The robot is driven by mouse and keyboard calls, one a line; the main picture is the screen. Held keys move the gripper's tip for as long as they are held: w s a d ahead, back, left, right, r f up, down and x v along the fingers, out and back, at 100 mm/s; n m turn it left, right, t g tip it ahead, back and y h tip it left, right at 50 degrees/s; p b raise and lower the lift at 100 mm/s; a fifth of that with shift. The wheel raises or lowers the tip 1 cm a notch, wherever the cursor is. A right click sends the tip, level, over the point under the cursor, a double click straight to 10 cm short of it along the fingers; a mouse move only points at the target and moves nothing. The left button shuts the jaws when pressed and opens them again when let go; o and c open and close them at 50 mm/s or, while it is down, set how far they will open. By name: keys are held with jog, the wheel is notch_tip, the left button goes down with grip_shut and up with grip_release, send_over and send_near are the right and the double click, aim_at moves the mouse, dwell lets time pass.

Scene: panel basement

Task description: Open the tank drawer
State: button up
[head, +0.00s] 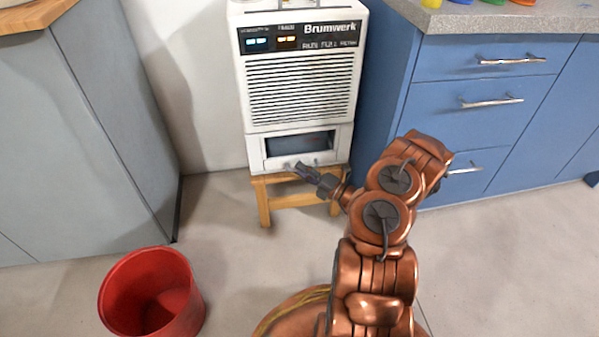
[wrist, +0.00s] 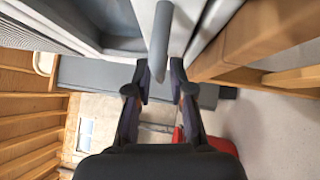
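The white Brumwerk machine (head: 298,85) stands upright on a low wooden stool. Its tank drawer (head: 254,152) is the bottom section, with a dark window in the front. The drawer front looks flush with the body above. My gripper (head: 302,170) is at the lower front of this drawer. In the head view, my gripper covers part of the handle.
The wooden stool (head: 264,203) is under the machine. Blue cabinets (head: 430,110) stand close on the right, and a grey cabinet (head: 80,130) is on the left. A red bucket (head: 150,290) stands on the floor at front left. The floor before the stool's left side is clear.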

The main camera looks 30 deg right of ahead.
jog(key=shift+w+a+r, duration=0.1)
jog(key=shift+w+a, duration=0.2)
jog(key=shift+w, duration=0.25)
grip_shut()
